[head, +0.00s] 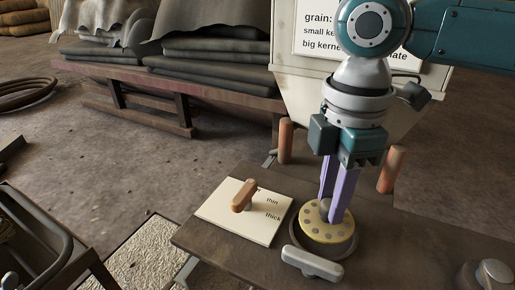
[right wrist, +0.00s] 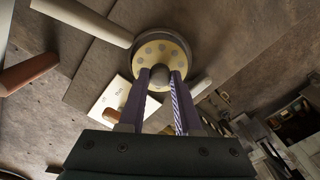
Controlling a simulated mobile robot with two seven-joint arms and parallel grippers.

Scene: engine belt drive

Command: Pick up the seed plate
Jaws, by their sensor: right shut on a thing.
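The seed plate (head: 312,228) is a pale yellow disc with a ring of holes and a grey centre knob. It sits in or just over a dark round seat (head: 322,253) on the brown bench; I cannot tell whether it is lifted. My right gripper (head: 331,208) points down with its purple fingers shut on the knob. In the right wrist view the seed plate (right wrist: 155,48) lies beyond the fingertips, and the knob (right wrist: 160,76) is between the fingers. My left gripper is not in view.
A cream card (head: 225,207) marked "thin" and "thick" with a brown lever (head: 243,195) lies left of the seat. A grey handle (head: 312,263) is in front. A cream hopper (head: 290,75) stands behind, with orange-brown posts (head: 286,141) below it.

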